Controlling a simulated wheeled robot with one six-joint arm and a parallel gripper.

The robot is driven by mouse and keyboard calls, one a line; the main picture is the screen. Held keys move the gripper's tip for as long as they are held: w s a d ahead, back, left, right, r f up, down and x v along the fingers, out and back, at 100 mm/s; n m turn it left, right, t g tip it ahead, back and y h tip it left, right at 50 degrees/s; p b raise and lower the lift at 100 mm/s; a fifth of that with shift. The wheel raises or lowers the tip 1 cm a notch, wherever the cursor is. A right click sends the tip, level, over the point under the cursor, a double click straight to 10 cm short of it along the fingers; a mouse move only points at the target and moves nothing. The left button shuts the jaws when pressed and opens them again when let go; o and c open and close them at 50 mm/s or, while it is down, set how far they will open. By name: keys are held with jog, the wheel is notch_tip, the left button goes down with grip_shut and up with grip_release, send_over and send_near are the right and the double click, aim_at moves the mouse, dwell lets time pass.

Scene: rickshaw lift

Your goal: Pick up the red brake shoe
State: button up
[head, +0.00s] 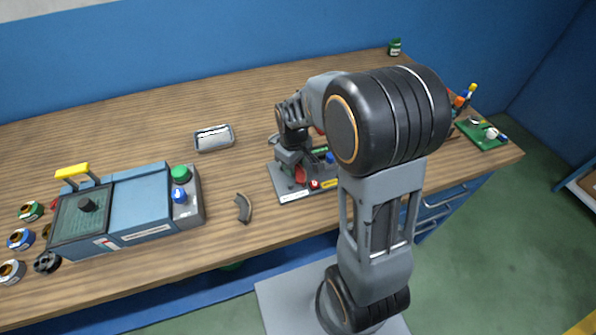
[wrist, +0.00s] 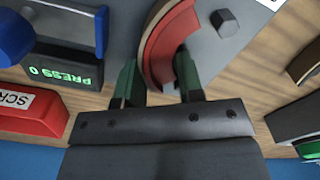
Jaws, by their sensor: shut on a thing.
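My arm hides part of the plate there. I cannot tell whether the shoe touches the plate.
A small display (wrist: 62,70), a red labelled block (wrist: 30,112) and a blue knob (wrist: 14,38) are close on the left. A brown curved shoe (head: 243,207), a metal tray (head: 214,138) and a blue tester box (head: 140,203) lie left on the wooden bench (head: 150,115).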

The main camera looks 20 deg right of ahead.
jog(key=c, duration=0.4)
jog(key=shift+c, duration=0.2)
jog(key=shift+r, duration=0.1)
